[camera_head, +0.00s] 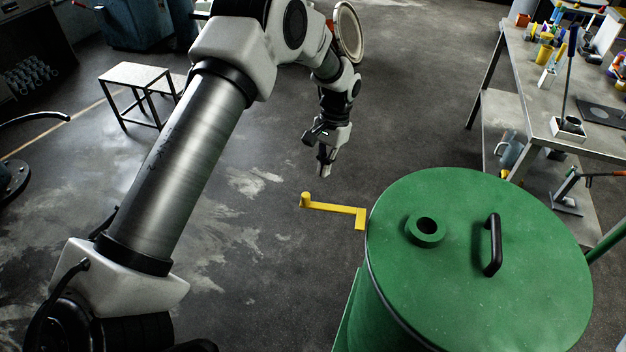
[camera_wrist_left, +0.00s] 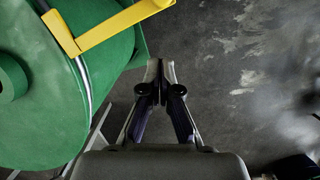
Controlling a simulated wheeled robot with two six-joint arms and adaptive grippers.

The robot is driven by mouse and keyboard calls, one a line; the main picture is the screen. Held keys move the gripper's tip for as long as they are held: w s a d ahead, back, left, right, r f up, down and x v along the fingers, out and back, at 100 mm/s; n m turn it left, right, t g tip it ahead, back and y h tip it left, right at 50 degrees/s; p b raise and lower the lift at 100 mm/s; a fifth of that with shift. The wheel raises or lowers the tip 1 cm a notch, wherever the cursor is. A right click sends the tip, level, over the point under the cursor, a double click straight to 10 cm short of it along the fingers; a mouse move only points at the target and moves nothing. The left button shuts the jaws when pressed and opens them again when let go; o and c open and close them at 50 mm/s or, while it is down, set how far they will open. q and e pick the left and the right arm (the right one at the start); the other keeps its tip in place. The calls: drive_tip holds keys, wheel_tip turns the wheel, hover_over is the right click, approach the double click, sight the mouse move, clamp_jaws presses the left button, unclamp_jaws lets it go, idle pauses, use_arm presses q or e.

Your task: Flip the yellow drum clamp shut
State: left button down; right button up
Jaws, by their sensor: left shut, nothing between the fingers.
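The yellow drum clamp (camera_head: 333,207) sticks out to the left from the rim of the green drum (camera_head: 470,290), with a short upright knob at its outer end. In the left wrist view the clamp (camera_wrist_left: 110,27) crosses the top left, beside the green drum lid (camera_wrist_left: 40,120). My left gripper (camera_head: 324,174) is shut and empty, pointing down above and beyond the clamp's knob end in the head view. Its closed fingers (camera_wrist_left: 158,80) are apart from the clamp in the wrist view. My right gripper is not in view.
The drum lid has a round green port (camera_head: 426,229) and a black handle (camera_head: 493,245). A workbench (camera_head: 560,130) with tools stands at the upper right. A small metal table (camera_head: 135,75) stands at the upper left. The floor left of the drum is clear.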

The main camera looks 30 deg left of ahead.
sight(332, 211)
use_arm(q)
drive_tip(key=s, duration=0.1)
drive_tip(key=s+f+p, duration=0.1)
drive_tip(key=s, duration=0.1)
drive_tip(key=s+f+p, duration=0.1)
drive_tip(key=shift+s+a+f, duration=0.15)
drive_tip(key=shift+s+f, duration=0.05)
drive_tip(key=shift+f, duration=0.05)
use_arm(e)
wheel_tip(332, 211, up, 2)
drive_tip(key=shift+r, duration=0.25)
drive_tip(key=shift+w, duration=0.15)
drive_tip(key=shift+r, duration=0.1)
